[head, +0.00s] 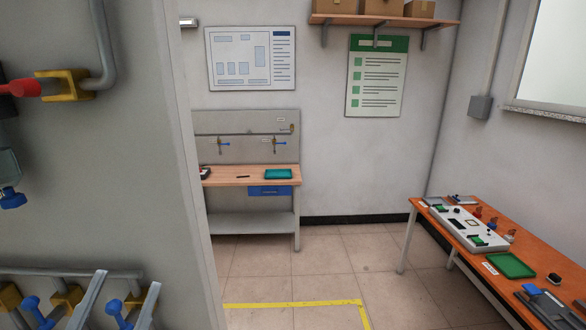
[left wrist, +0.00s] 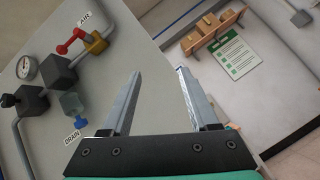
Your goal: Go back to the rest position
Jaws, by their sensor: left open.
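My left gripper (head: 128,280) shows at the bottom left of the head view as two grey fingers, spread apart with nothing between them. In the left wrist view the same gripper (left wrist: 159,72) is open and empty, its fingers pointing toward the grey panel and the room behind. In the head view the fingers overlap a low pipe with blue-handled valves (head: 33,304); whether they touch it cannot be told. My right gripper is in neither view.
A grey panel (head: 130,150) fills the left side, bearing a red-handled air valve (left wrist: 70,42), a gauge (left wrist: 26,67) and a drain bowl (left wrist: 73,106). A workbench (head: 225,181) stands behind, an orange table (head: 455,240) at right. Open tiled floor lies between.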

